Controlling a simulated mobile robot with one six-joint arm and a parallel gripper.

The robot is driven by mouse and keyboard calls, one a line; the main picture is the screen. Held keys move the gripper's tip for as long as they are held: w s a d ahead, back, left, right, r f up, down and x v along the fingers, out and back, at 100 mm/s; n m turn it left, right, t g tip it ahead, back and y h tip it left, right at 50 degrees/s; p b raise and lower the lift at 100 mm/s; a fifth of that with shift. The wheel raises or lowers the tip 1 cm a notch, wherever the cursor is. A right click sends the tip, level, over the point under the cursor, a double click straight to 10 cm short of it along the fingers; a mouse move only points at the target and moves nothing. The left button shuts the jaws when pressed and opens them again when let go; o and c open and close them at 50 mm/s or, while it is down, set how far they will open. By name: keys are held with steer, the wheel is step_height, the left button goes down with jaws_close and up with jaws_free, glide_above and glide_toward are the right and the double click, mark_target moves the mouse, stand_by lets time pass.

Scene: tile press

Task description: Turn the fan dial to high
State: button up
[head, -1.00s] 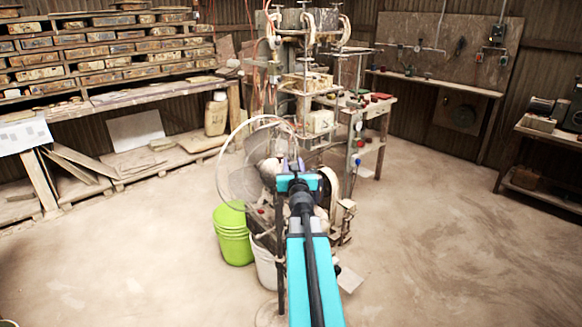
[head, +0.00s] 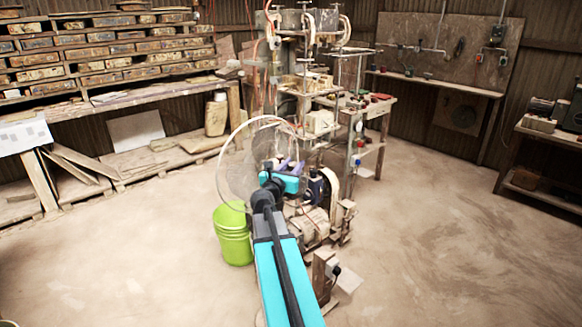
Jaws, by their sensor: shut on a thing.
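The fan (head: 236,166) stands in the middle of the head view, its large round wire guard facing away to the left. My arm reaches forward to the back of the fan. My gripper (head: 284,166), with purple fingertips, is at the fan's motor housing, just right of the guard. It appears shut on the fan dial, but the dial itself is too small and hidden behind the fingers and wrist. The dial's setting cannot be read. My arm also hides most of the fan's stand.
A lime green bucket (head: 232,236) stands on the floor left of my arm. The tile press (head: 310,60) and its motor (head: 310,226) are behind and right of the fan. Shelves of moulds (head: 100,50) line the left wall. The floor at right is clear.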

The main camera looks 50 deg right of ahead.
steer(key=m+g, duration=0.3)
steer(key=g, duration=0.1)
steer(key=m+g+h+p, duration=0.1)
steer(key=m+g, duration=0.1)
steer(key=g, duration=0.3)
steer(key=shift+w+d+m, duration=0.1)
steer(key=shift+w+m, duration=0.1)
steer(key=shift+m, duration=0.2)
steer(key=shift+s+m+g+p, duration=0.1)
steer(key=shift+m+g+p, duration=0.5)
steer(key=shift+m+g, duration=0.8)
steer(key=shift+s+g+y, duration=0.15)
steer(key=shift+g+y, duration=0.25)
steer(key=shift+g, duration=0.3)
steer(key=o, duration=1.1)
steer(key=b+v, duration=0.2)
steer(key=v, duration=1.2)
